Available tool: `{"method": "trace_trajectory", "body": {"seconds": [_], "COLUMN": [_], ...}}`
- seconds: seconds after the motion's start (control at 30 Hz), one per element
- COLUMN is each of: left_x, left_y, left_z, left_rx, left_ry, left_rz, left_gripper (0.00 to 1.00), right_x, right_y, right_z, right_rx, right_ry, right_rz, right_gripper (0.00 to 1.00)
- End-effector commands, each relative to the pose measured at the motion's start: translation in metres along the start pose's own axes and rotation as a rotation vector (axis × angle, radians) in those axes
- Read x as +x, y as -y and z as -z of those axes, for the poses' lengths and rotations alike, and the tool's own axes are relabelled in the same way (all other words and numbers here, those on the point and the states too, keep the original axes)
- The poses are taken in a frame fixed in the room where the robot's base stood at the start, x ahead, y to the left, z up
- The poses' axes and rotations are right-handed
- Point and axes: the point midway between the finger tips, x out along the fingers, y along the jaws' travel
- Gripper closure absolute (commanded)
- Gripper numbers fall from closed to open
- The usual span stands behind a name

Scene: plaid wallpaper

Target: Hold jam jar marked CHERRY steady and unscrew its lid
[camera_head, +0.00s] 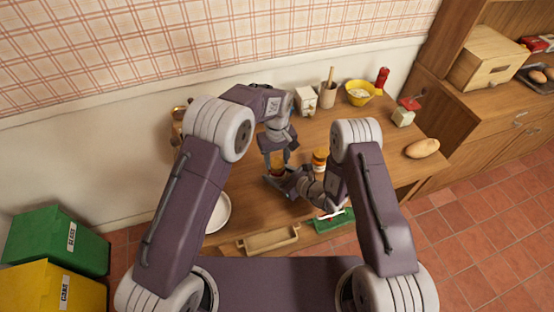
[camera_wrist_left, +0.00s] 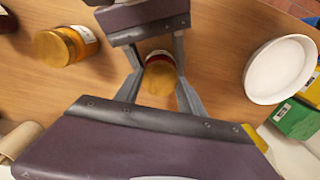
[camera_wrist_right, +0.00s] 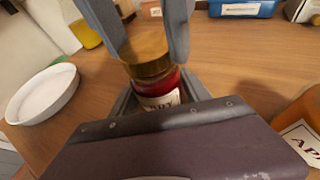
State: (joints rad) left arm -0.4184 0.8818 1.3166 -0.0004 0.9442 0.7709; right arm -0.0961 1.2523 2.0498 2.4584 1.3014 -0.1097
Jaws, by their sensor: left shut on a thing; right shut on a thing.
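The jam jar (camera_wrist_right: 160,88) has red contents, a gold lid (camera_wrist_right: 147,52) and a white label with only its last letters, like "RRY", showing. It stands upright in the right wrist view, with the lid on top. My left gripper (camera_head: 278,157) comes down from above, its fingers shut on either side of the lid; the lid also shows between them in the left wrist view (camera_wrist_left: 159,83). My right gripper (camera_head: 284,181) reaches in low from the side and is shut on the jar's body. I cannot tell whether the lid is loose.
An amber jar (camera_head: 320,158) with a gold lid stands close to the right. A white plate (camera_head: 217,213) lies left, and a wooden tray (camera_head: 268,240) and green box (camera_head: 335,221) at the front edge.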

Motion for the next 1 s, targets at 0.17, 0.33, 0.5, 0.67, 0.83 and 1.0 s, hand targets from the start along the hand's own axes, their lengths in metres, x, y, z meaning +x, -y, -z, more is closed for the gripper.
{"method": "trace_trajectory", "body": {"seconds": [0.17, 0.33, 0.5, 0.67, 0.83, 1.0], "left_x": [-0.0009, -0.0009, -0.0011, -0.0010, -0.0015, -0.0061], "left_y": [-0.0003, -0.0003, -0.0005, -0.0004, -0.0004, -0.0004], "left_z": [0.0011, 0.0011, 0.0013, 0.0012, 0.0012, 0.0012], "left_rx": [-0.321, -0.363, -0.365, -0.363, -0.363, -0.362], "left_ry": [-0.003, -0.003, -0.004, -0.003, -0.003, -0.003], "left_rz": [-0.003, -0.003, -0.004, -0.004, -0.004, -0.004], "left_gripper": [1.00, 1.00, 1.00, 1.00, 1.00, 1.00], "right_x": [-0.0001, -0.0001, -0.0001, -0.0001, -0.0001, -0.0001], "right_y": [-0.0007, -0.0007, -0.0005, -0.0004, -0.0003, -0.0002], "right_z": [0.0000, 0.0000, 0.0000, -0.0001, -0.0001, -0.0002], "right_rx": [-0.001, 0.000, 0.000, 0.000, 0.000, 0.000], "right_ry": [0.000, 0.000, 0.000, 0.000, 0.000, 0.000], "right_rz": [-0.002, -0.002, -0.001, -0.001, -0.001, -0.001], "right_gripper": [1.00, 1.00, 1.00, 1.00, 1.00, 1.00]}}
